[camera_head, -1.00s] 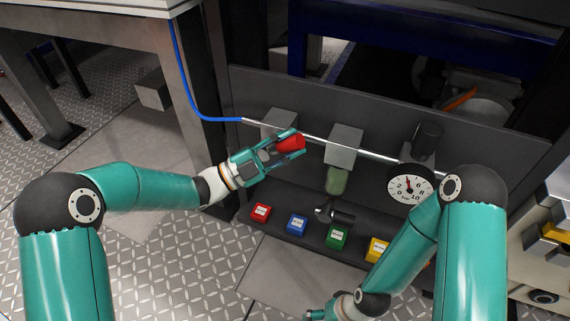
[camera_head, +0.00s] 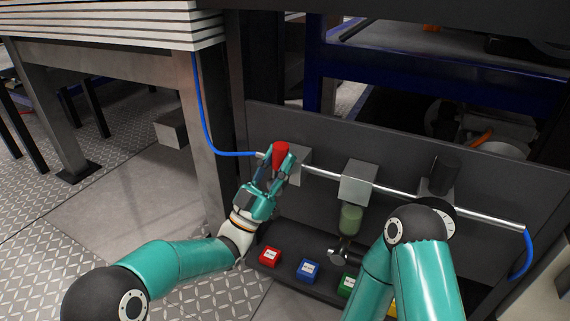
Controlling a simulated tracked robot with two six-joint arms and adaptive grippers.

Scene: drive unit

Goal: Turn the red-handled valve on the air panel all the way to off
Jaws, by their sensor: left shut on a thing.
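The red valve handle (camera_head: 281,152) stands roughly upright in front of the left grey block (camera_head: 298,164) on the air panel (camera_head: 263,120). My left gripper (camera_head: 276,162) is shut on the handle, coming up from below, with the red part showing between and above its fingers. The valve's pivot is hidden behind the gripper. My right arm (camera_head: 415,262) comes up at the lower right; its gripper is out of the picture.
A metal pipe (camera_head: 400,193) runs across the panel through a middle block (camera_head: 357,183) with a green bowl (camera_head: 350,219). A blue hose (camera_head: 208,125) joins at the left. Red (camera_head: 270,257), blue (camera_head: 308,270) and green (camera_head: 347,285) padlock-like blocks sit on the ledge below. My right arm covers the gauge.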

